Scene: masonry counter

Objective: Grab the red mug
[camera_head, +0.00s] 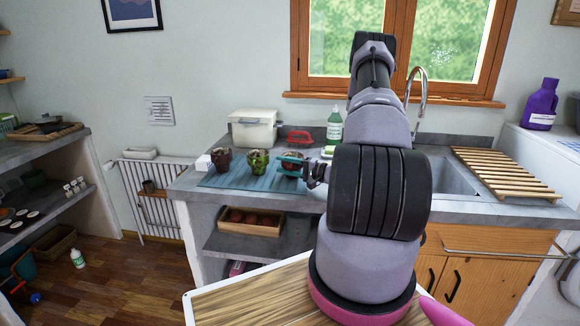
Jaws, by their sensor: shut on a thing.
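Three mug-like vessels stand in a row on a blue mat (240,183) on the counter. The left one is a dark maroon mug (222,161). The middle one is a green mug (258,163) with dark patches. The right one is a reddish-brown mug (289,171), partly covered by my gripper (291,161). My gripper reaches in from the right, with its teal fingers shut on this right mug. The mug looks upright and at mat level; I cannot tell whether it touches the mat. My arm hides the counter to its right.
A white box (206,163) sits beside the maroon mug. Behind are a cream container (253,129), a red object (299,138) and a green bottle (334,127). The sink (447,179) and a slatted wooden rack (505,174) lie to the right. The mat's front left is clear.

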